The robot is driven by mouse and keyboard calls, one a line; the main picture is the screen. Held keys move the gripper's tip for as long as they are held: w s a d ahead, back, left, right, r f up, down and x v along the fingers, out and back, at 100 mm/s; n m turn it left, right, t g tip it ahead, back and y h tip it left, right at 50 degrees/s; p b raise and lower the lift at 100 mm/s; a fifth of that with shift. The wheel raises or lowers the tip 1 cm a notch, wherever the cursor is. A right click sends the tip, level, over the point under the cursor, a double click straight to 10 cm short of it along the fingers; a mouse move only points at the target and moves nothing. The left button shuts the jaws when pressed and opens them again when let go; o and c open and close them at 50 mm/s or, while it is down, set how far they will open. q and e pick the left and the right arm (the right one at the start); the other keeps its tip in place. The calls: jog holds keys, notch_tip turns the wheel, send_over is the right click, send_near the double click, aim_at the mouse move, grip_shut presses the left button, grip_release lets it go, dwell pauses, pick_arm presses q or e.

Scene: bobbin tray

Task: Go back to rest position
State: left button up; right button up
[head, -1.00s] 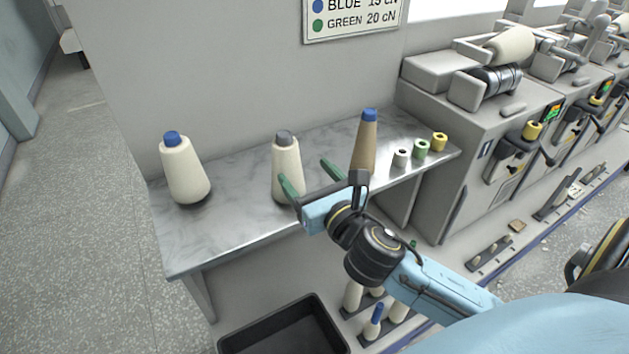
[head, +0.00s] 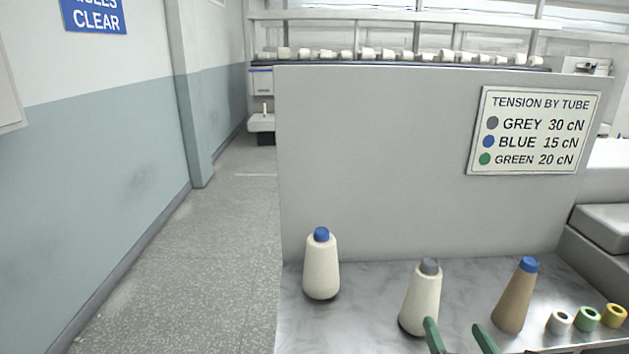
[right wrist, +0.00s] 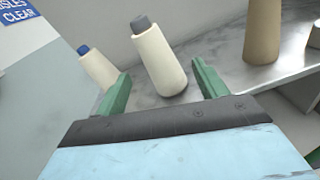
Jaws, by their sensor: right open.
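My right gripper (head: 460,338) shows only its green fingertips at the bottom edge of the head view. It is open, with nothing between its fingers. In the right wrist view its two green fingers (right wrist: 160,92) are spread apart, and the cream cone with a grey tip (right wrist: 158,58) stands beyond them. That grey-tipped cone (head: 421,298) stands upright on the table just behind the fingertips in the head view. I cannot tell the exact gap. My left gripper is not in view.
A cream cone with a blue tip (head: 321,265) and a brown cone with a blue tip (head: 516,298) stand on the marbled table (head: 375,300). Small white (head: 559,322), green (head: 588,318) and yellow (head: 613,315) rolls lie at the right. A grey partition (head: 380,170) rises behind. The aisle floor (head: 215,260) at left is clear.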

jog(key=s+a+f+m+g+y, duration=0.1)
jog(key=s+a+f+m+g, duration=0.1)
jog(key=s+f+m+g, duration=1)
jog(key=s+a+f+m+g+y, duration=0.15)
jog(key=s+f+m, duration=0.45)
jog(key=m, duration=1.3)
jog(key=s+f+n+g, duration=0.1)
jog(key=s+f+g, duration=0.15)
jog(key=f, duration=2.15)
jog(key=s+d+f, duration=0.2)
jog(key=s+f, duration=0.4)
jog(key=s, duration=0.2)
jog(key=s+d+f+h, duration=0.1)
jog(key=s+d+f, duration=0.2)
jog(key=s+f, duration=0.4)
jog(key=shift+s+d+f, duration=0.15)
jog(key=shift+s+f, duration=0.05)
jog(key=shift+s, duration=0.35)
